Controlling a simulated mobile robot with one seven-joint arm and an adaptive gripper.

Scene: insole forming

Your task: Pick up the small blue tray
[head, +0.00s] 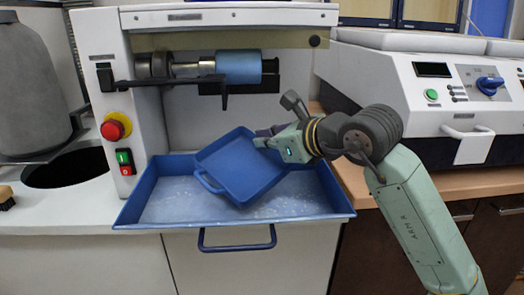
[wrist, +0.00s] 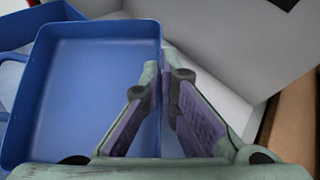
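The small blue tray (head: 238,168) is a shallow rectangular tray with a loop handle at its left side. In the head view it sits askew over the larger blue tray, and I cannot tell whether it touches it. In the wrist view the small tray (wrist: 95,95) fills the left half and looks empty. My gripper (head: 268,138) is at its right rim. In the wrist view my gripper (wrist: 164,78) has one finger inside the tray and one outside, closed closely on the side wall.
The larger blue tray (head: 150,208) extends from the white machine (head: 110,60), whose roller (head: 238,67) hangs above. A white device with a blue knob (head: 432,88) stands on the wooden counter at right. A dark round opening (head: 68,168) lies at left.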

